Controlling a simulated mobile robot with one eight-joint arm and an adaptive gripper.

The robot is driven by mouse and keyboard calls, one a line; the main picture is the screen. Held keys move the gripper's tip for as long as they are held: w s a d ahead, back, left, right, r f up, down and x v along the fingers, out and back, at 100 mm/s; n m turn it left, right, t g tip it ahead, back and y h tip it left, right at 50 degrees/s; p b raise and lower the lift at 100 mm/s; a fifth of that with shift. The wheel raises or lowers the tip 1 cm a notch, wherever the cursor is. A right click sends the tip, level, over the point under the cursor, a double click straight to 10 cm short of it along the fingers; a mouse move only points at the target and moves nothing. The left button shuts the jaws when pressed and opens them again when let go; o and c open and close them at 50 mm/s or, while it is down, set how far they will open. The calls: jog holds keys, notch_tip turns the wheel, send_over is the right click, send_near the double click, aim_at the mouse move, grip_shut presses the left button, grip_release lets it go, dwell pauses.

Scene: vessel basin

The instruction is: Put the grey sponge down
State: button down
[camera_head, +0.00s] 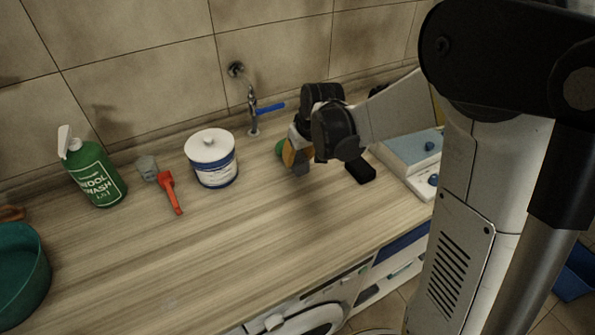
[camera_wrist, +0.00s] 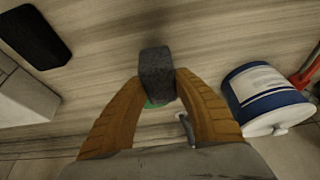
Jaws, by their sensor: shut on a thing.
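My gripper (camera_head: 296,158) is over the wooden counter, right of the white and blue tub. In the wrist view its two orange-brown fingers (camera_wrist: 157,88) are shut on the grey sponge (camera_wrist: 157,72), a dark speckled block between the fingertips. In the head view, a small grey part of the sponge (camera_head: 301,169) shows below the fingers. I cannot tell whether it touches the counter. A green thing (camera_head: 280,147) lies behind the gripper; a bit of it also shows behind the sponge in the wrist view (camera_wrist: 154,104).
A black block (camera_head: 359,171) and a pale blue-topped box (camera_head: 405,160) are right. A tap (camera_head: 253,115) is behind. The front counter (camera_head: 240,250) is clear.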

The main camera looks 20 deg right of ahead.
notch_tip(320, 180, down, 4)
jog(key=shift+w+a+f+b, duration=0.1)
jog(key=shift+f+b, duration=0.05)
jog(key=shift+b, duration=0.8)
jog(key=c, duration=1.4)
grip_release()
jog(key=shift+f, duration=0.1)
jog(key=o, duration=0.4)
